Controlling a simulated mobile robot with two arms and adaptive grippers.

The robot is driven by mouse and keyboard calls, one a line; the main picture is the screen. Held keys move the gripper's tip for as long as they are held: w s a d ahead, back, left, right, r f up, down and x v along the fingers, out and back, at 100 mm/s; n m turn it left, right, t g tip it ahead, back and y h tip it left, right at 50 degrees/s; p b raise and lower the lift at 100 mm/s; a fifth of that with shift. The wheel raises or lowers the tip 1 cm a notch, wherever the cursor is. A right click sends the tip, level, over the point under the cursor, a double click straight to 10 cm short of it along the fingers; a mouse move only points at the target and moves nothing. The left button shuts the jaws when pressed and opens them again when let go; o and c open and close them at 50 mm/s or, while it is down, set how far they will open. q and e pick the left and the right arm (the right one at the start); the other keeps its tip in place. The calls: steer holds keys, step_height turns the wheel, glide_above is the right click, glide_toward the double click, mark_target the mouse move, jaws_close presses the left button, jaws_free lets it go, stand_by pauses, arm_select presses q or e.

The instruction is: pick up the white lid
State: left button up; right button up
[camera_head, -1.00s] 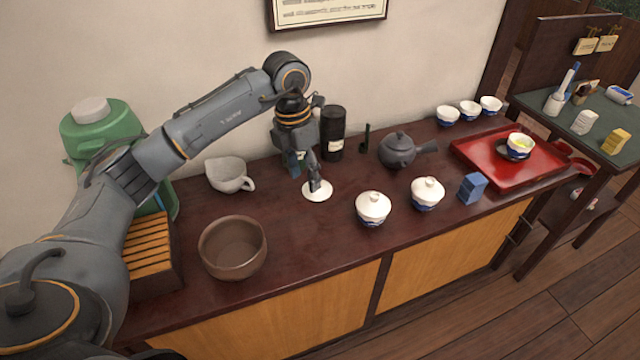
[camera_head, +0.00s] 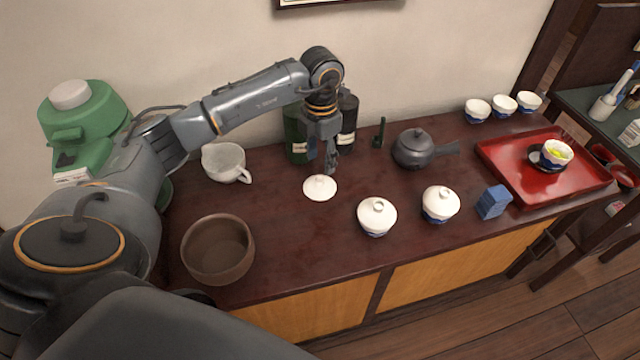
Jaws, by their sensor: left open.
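A round white lid (camera_head: 320,188) with a small knob lies flat on the dark wooden counter, alone. My left gripper (camera_head: 331,168) is open and empty. It points down just behind and slightly right of the lid, close to it; its fingers do not hold it. Two more white lids sit on blue-and-white cups to the right: one on the nearer cup (camera_head: 377,215) and one on the farther cup (camera_head: 440,204). My right gripper is not in view.
A brown bowl (camera_head: 218,250) stands left in front, a white spouted bowl (camera_head: 223,160) behind it. Dark canisters (camera_head: 348,118) stand behind my gripper. A grey teapot (camera_head: 413,148), blue block (camera_head: 494,201) and red tray (camera_head: 545,187) are to the right. Counter in front of the lid is clear.

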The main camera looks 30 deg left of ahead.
mark_target(320, 179)
arm_select(q)
steer(key=shift+f, duration=0.5)
steer(key=shift+w+f, duration=0.1)
steer(key=shift+f, duration=0.1)
steer(key=f, duration=0.4)
steer(key=shift+s+a+f+p, duration=0.1)
steer(key=shift+s+f+p, duration=0.15)
steer(key=shift+p, duration=0.1)
steer(key=shift+f, duration=0.2)
steer(key=shift+c, duration=0.4)
jaws_close()
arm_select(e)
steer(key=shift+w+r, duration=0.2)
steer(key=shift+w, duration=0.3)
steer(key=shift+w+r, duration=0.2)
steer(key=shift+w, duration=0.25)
